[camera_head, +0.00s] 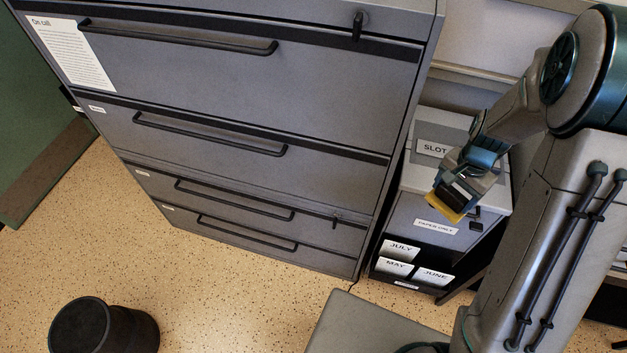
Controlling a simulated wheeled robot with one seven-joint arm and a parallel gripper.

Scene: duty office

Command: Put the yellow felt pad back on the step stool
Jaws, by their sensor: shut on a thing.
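The yellow felt pad (444,208) shows as a small yellow piece at the tip of my gripper (456,195). My gripper is shut on it, in front of the small grey cabinet, and the fingers hide part of the pad. A dark, round, drum-shaped thing (105,328) stands on the floor at the lower left, cut off by the bottom edge. It may be the step stool, but I cannot tell for certain. Nothing shows on its top. My gripper is far to the right of it and higher in the picture.
A tall grey drawer cabinet (255,85) with black bar handles fills the middle. The small grey cabinet (409,210) beside it has a "SLOT" label and JULY, MAY and JUNE cards. Speckled floor (225,290) is clear between the drum and my base. A green panel (35,110) stands at left.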

